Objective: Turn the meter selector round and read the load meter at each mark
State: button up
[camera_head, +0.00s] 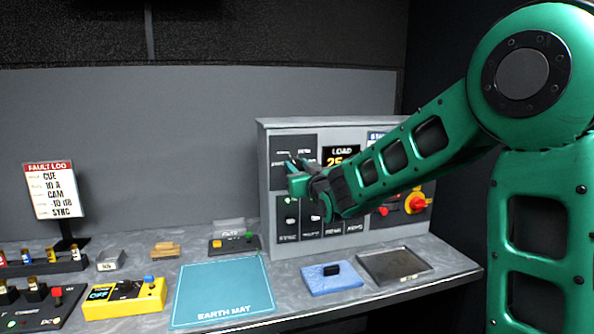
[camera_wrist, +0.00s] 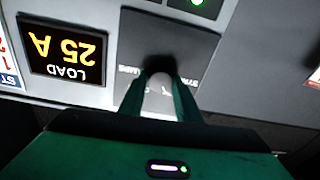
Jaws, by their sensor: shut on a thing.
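My gripper (camera_head: 295,168) is at the dark selector plate (camera_head: 288,147) in the upper left of the grey panel. In the wrist view its two fingers (camera_wrist: 160,100) are shut on the meter selector's pale, rounded knob (camera_wrist: 159,86). Lettering shows on both sides of the knob, partly hidden by the fingers; its pointer's mark cannot be told. The load meter (camera_wrist: 65,52) beside it appears upside down in the wrist view and reads 25 A in yellow. In the head view the load meter (camera_head: 341,151) is partly covered by my arm.
Switches (camera_head: 290,220) and a red-and-yellow rotary switch (camera_head: 417,203) are lower on the panel. The bench holds a teal earth mat (camera_head: 222,290), a blue pad (camera_head: 330,284), an empty dark tray (camera_head: 394,265) and a yellow meter (camera_head: 125,298). A fault log card (camera_head: 54,190) stands left.

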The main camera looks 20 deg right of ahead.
jog(key=shift+f+m, duration=0.2)
jog(key=shift+m, duration=0.7)
jog(key=o, duration=1.1)
jog(key=shift+r, duration=0.1)
jog(key=shift+c, duration=0.2)
jog(key=s, duration=1)
jog(key=shift+s+d+f, duration=0.2)
jog(key=shift+s+f, duration=0.2)
jog(key=shift+f, duration=0.05)
jog(key=shift+d, duration=0.1)
